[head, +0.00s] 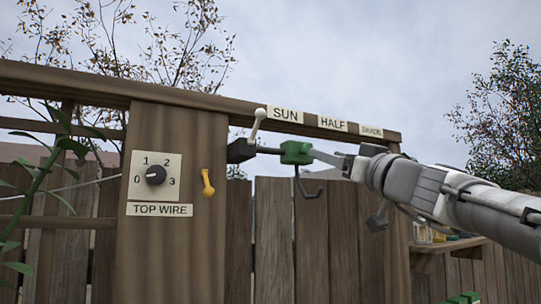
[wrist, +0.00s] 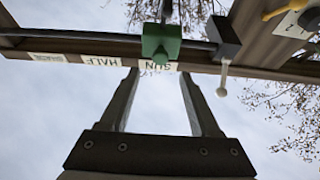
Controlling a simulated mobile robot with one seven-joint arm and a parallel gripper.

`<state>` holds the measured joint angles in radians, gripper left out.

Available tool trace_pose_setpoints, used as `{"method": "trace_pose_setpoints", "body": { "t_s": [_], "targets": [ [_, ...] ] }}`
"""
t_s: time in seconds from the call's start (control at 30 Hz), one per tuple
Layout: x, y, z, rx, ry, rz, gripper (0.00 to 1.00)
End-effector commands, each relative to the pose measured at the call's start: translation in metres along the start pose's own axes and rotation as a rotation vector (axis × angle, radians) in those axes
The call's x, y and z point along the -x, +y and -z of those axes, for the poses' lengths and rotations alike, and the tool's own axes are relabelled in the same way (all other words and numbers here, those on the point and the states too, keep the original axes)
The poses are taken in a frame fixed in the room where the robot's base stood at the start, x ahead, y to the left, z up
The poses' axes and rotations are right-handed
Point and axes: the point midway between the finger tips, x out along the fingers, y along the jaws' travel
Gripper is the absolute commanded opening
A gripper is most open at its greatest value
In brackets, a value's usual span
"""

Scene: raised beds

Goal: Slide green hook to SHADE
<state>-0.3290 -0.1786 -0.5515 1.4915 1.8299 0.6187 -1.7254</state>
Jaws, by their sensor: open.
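The green hook (head: 296,153) is a green block on a dark horizontal rail, with a dark hook hanging below it. In the head view it sits below the right end of the SUN label (head: 285,114). The HALF label (head: 332,124) and the SHADE label (head: 371,131) follow to the right. My gripper (head: 322,156) reaches in from the right, close to the block. In the wrist view the green block (wrist: 160,42) lies just past the tips of my open gripper (wrist: 158,73), centred between them. Nothing is held. Contact cannot be told in the head view.
A dark end block (head: 240,151) with a white-knobbed lever (head: 258,122) is left of the hook. A yellow lever (head: 207,183) and a TOP WIRE dial (head: 155,175) are on the wooden post. A small shelf (head: 447,244) is at lower right.

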Motion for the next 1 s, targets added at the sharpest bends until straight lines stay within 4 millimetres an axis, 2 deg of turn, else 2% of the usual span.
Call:
{"method": "trace_pose_setpoints", "body": {
  "t_s": [0.03,0.1,0.3,0.5,0.77,1.0],
  "targets": [
    [-0.014,-0.001,0.004,0.001,-0.003,0.001,0.63],
    [-0.027,0.0,0.004,-0.001,-0.003,0.001,0.63],
    [-0.054,0.0,0.002,0.0,-0.001,0.0,0.63],
    [-0.063,0.0,0.0,0.0,0.0,0.0,0.63],
    [-0.064,0.0,0.0,0.0,0.0,0.0,0.63],
    [-0.064,0.0,0.0,0.0,0.0,0.0,0.22]
  ]
}}
